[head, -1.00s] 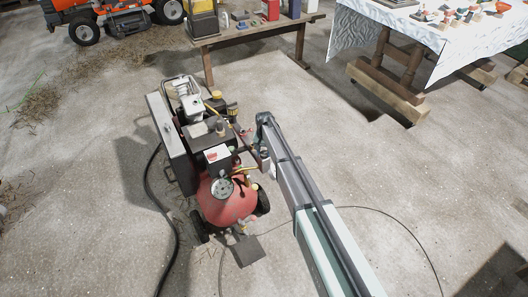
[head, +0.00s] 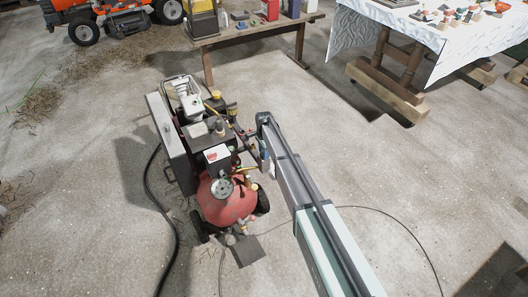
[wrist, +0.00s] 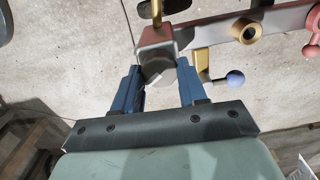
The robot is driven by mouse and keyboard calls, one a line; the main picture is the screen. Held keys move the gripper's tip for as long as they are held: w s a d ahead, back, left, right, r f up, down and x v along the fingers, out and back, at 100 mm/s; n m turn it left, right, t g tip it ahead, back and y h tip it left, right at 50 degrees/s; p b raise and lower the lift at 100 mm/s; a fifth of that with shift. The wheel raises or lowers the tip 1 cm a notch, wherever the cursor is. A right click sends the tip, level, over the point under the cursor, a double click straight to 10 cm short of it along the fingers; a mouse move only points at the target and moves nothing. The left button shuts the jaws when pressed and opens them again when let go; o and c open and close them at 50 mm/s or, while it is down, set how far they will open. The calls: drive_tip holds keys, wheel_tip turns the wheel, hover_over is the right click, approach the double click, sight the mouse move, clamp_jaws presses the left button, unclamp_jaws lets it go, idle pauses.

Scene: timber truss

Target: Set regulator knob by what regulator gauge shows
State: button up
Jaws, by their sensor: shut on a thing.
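The dark grey regulator knob (wrist: 158,74) sits under a reddish-grey regulator block (wrist: 157,38) in the wrist view. My gripper (wrist: 160,80) has its two blue fingers closed on either side of the knob and is shut on it. In the head view my gripper end is at the right side of the red compressor (head: 226,205), where the knob is too small to make out. A round grey dial-like disc (head: 222,188) shows on the compressor's front. I cannot read it or tell whether it is the regulator gauge.
A pipe with a brass fitting (wrist: 246,30) and a blue ball-ended lever (wrist: 235,77) lie close right of my gripper. A black hose (head: 150,195) runs on the floor left of the compressor. A wooden bench (head: 255,33) stands behind. Floor to the right is open.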

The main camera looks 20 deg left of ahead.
drive_tip(key=m, duration=0.6)
idle(0.6)
drive_tip(key=o, duration=1.1)
drive_tip(key=shift+c, duration=0.2)
drive_tip(key=shift+r, duration=0.1)
wheel_tip(320, 180, up, 14)
drive_tip(key=shift+f, duration=0.2)
